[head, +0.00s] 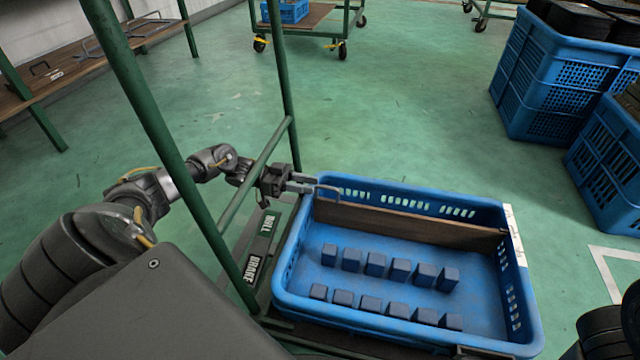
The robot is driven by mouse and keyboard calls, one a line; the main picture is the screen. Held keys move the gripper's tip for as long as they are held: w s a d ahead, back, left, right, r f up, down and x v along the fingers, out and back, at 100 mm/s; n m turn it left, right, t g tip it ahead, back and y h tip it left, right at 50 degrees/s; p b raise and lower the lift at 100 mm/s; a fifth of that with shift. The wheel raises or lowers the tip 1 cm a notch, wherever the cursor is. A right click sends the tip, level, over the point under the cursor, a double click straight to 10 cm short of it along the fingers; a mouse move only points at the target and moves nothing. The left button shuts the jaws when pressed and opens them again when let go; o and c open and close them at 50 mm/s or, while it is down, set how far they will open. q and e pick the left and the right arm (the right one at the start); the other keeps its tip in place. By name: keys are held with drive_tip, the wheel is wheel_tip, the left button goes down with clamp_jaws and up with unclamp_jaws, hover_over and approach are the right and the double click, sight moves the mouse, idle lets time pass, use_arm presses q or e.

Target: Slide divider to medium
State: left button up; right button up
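A brown wooden divider (410,226) stands upright across the far part of a blue crate (420,340), near its back wall. My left gripper (315,184) is at the crate's far left corner, beside the divider's left end. My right gripper is out of view; only dark parts of my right arm show at the bottom right.
Two rows of small blue blocks (375,264) stand on the crate floor, in front of the divider. Green cart posts (165,150) rise left of the crate, close to my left arm. Stacked blue crates (545,90) stand at the right.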

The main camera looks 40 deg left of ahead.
use_arm(q)
drive_tip(key=v, duration=0.6)
drive_tip(key=shift+w, duration=0.1)
idle(0.4)
